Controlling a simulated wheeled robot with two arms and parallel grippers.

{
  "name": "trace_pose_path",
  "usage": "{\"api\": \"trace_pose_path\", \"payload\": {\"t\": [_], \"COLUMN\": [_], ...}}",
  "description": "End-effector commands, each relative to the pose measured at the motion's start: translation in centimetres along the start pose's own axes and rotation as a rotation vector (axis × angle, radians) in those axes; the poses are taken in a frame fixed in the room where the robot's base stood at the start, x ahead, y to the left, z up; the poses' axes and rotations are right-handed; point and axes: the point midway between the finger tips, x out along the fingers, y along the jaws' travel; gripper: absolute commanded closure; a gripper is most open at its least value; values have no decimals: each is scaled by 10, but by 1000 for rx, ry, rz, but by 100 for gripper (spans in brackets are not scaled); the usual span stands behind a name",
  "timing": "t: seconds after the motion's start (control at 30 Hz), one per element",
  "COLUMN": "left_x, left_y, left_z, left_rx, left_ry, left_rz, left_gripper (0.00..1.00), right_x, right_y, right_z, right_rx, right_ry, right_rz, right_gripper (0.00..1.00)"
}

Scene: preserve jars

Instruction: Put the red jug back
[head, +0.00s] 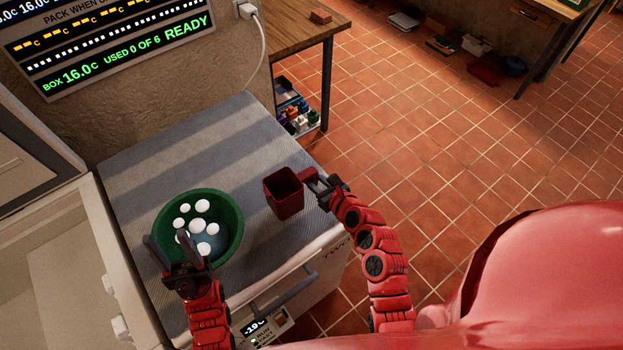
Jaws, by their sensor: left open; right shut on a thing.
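The red jug (283,195) is a dark red, square-sided open vessel, upright over the right part of the grey ribbed counter top (245,130). My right gripper (318,184) is shut on the red jug at its right side, by what looks like its handle. I cannot tell whether the jug's base touches the top. My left gripper (176,254) is open at the front left rim of a green bowl (236,215), and its fingers cover part of the rim. I see nothing held in it.
Several white round pieces (201,206) lie in the green bowl. An open pale box (60,250) stands at the left. A wooden table (300,35) stands behind, with a small brown block (320,16) on it. The back of the grey top is clear.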

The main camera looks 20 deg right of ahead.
Motion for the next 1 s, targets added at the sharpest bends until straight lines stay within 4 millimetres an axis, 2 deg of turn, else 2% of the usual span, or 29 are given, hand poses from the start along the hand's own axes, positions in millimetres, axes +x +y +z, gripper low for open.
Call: {"api": "trace_pose_path", "payload": {"t": [0.27, 0.33, 0.43, 0.83, 0.87, 1.0], "left_x": [-14, -30, -41, -42, -41, -41], "left_y": [1, 2, 2, 2, 2, 2], "left_z": [2, 5, 7, 7, 7, 7], "left_rx": [0, 0, 0, 0, 0, 0], "left_ry": [0, 0, 0, 0, 0, 0], "left_rz": [0, 0, 0, 0, 0, 0], "left_gripper": [50, 50, 50, 50, 50, 50], "right_x": [26, 32, 36, 36, 36, 36], "right_y": [-13, -12, -12, -13, -13, -13], "right_z": [5, -11, -21, -23, -23, -23], "right_rx": [-2, -1, 2, 3, 2, 2], "right_ry": [0, 3, 2, 1, 2, 1], "right_rz": [2, 3, 1, 0, 0, 0], "right_gripper": [100, 100, 100, 100, 67, 42]}}
